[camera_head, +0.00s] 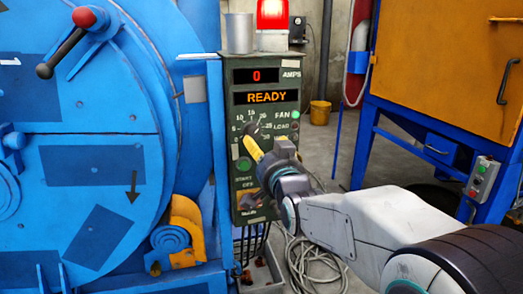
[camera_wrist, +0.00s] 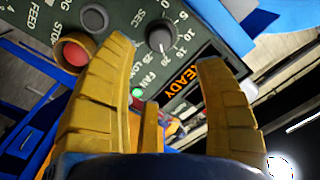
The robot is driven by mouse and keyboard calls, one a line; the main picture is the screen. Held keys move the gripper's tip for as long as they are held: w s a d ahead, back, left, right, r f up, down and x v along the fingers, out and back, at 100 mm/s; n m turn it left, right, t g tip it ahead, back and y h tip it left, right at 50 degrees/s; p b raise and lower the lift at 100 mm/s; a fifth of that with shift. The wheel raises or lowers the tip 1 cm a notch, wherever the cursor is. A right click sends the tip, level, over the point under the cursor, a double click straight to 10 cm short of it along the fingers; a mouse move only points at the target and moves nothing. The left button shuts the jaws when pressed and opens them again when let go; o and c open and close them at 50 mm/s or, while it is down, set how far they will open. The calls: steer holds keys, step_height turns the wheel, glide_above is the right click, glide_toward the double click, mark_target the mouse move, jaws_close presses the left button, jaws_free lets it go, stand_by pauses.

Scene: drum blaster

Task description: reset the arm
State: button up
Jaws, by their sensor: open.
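My arm reaches in from the lower right in the head view, and my gripper (camera_head: 253,143) is at the front of the green control panel (camera_head: 238,205). Its yellow fingers cover part of the panel near the dial; I cannot tell from this view whether they touch it. In the wrist view my gripper (camera_wrist: 168,58) is open, with nothing seen held between the fingers. Beyond them the panel appears turned, with a black dial knob (camera_wrist: 160,38), a grey knob (camera_wrist: 94,18), a lit green lamp (camera_wrist: 137,92) and a red stop button (camera_wrist: 74,54).
The panel displays show "0" amps and "READY" (camera_head: 267,97). A red beacon (camera_head: 272,14) and a grey cup (camera_head: 239,33) stand on top. A large blue drum machine (camera_head: 85,150) fills the left. An orange cabinet (camera_head: 440,55) stands right. Coiled cable (camera_head: 315,262) lies on the floor.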

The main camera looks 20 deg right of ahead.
steer(key=s+r+n+g+p, duration=0.2)
steer(key=s+r+g+p, duration=0.3)
steer(key=s+p, duration=0.6)
steer(key=s+r+n+g+p, duration=0.2)
steer(key=s+r+p, duration=0.6)
steer(key=p, duration=0.9)
steer(key=s+r+n+g+p, duration=0.3)
steer(key=s+r+g+p, duration=0.4)
steer(key=s+p, duration=0.7)
steer(key=shift+r+g, duration=0.3)
steer(key=shift+r, duration=0.05)
